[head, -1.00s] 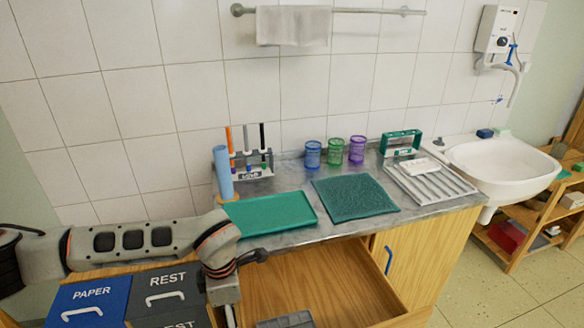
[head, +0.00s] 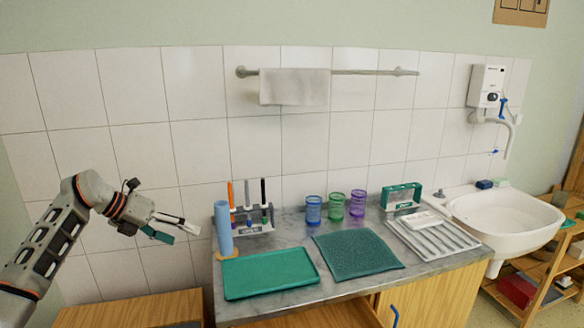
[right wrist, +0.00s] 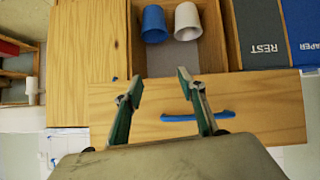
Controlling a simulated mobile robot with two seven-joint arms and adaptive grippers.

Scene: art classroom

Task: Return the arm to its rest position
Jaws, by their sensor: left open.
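My left arm is raised at the left of the head view. Its left gripper (head: 180,234) has its fingers apart with nothing between them, in front of the tiled wall and left of the counter. My right gripper (right wrist: 160,80) shows in the right wrist view, its two green-padded fingers spread and empty. Beyond its fingertips is an open wooden drawer with a blue handle (right wrist: 198,116). A blue cup (right wrist: 154,25) and a white cup (right wrist: 187,22) are in the drawer.
A sink (head: 507,221) is at right.

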